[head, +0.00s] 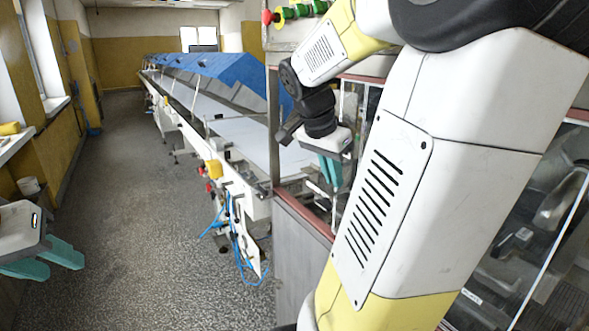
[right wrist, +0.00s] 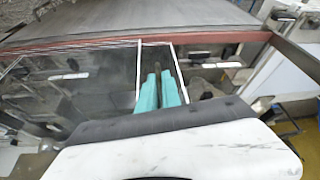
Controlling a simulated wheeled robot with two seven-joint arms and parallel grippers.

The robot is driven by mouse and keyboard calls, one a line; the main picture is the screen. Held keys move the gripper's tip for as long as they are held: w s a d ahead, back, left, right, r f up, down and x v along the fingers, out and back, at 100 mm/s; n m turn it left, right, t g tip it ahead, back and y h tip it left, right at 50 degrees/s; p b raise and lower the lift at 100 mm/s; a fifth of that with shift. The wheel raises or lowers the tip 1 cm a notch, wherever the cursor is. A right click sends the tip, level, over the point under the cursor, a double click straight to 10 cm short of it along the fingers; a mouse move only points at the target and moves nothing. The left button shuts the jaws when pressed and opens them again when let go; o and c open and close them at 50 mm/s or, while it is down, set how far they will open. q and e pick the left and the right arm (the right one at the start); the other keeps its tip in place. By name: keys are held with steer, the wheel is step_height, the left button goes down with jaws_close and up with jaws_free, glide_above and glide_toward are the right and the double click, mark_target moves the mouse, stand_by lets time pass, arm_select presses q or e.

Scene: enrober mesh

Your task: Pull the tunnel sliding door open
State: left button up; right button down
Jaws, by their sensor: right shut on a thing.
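The tunnel sliding door is a clear pane in a thin white frame (right wrist: 139,72), on the side of the red-trimmed machine. In the head view, glass panes (head: 352,102) show behind my right arm. An opening appears beside the white frame strips. My left gripper (head: 47,262) is empty at the lower left, fingers apart.
A long conveyor (head: 250,135) with blue covers (head: 215,72) runs away at the centre. Blue hoses (head: 240,240) hang at its near end. The grey floor aisle (head: 130,180) at left is clear. My right arm hides much of the machine.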

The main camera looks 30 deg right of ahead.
steer(key=shift+s, duration=0.3)
steer(key=c, duration=1.5)
jaws_free()
steer(key=shift+c, duration=0.2)
steer(key=shift+r, duration=0.15)
steer(key=v, duration=0.7)
steer(key=shift+r, duration=0.25)
steer(key=shift+a, duration=0.15)
